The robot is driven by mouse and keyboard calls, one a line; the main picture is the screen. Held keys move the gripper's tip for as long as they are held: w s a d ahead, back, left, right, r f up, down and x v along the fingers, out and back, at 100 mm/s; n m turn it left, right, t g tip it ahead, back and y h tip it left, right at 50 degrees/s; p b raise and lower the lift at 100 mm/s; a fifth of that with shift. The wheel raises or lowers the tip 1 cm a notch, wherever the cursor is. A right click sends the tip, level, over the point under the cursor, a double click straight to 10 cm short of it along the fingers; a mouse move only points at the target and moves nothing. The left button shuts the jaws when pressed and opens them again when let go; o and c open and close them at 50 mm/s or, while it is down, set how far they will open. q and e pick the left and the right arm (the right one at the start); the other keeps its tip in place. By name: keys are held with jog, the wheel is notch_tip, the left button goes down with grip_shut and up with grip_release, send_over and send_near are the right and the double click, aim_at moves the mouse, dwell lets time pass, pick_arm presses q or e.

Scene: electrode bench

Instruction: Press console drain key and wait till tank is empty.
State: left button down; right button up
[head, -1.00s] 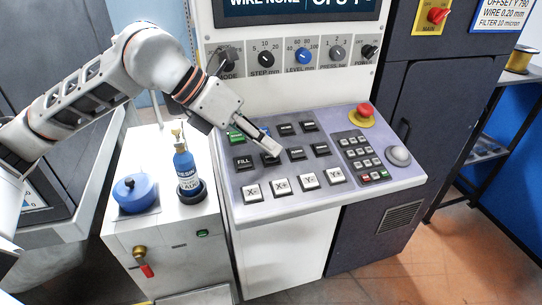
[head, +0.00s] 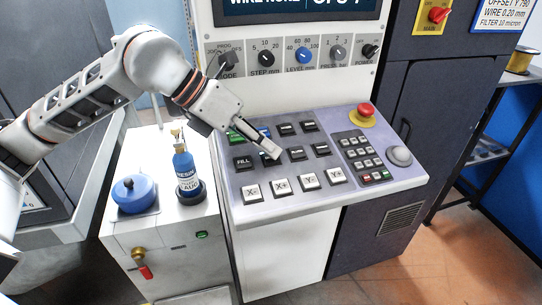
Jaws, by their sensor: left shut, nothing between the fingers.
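The console (head: 228,205) is a grey sloping panel with rows of dark and white keys. My left gripper (head: 272,152) is shut and empty, pointing down and right at the panel. Its fingertips are over a dark key (head: 263,163) just right of the FILL key (head: 243,163). They cover most of this key, so its label cannot be read. They look to be at or just above its surface; I cannot tell whether the key is pressed in. No tank or liquid level can be made out. My right gripper is out of view.
A red emergency button (head: 366,110) and a keypad (head: 362,152) are on the console's right. A row of knobs (head: 303,56) is above. A blue resin bottle (head: 185,169) and a blue round container (head: 133,194) stand on the white cabinet (head: 165,235) at left.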

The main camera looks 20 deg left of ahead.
pick_arm(q)
jog(key=shift+s+d+r+p, duration=0.15)
jog(key=shift+r+p, duration=0.25)
jog(key=shift+r, duration=0.4)
jog(key=shift+r, duration=0.1)
jog(key=r+p, duration=0.1)
jog(key=r, duration=0.2)
jog(key=s+r+p, duration=0.1)
jog(key=shift+d+r+p, duration=0.2)
jog(key=shift+r+p, duration=0.15)
jog(key=shift+w, duration=0.1)
dwell(0.5)
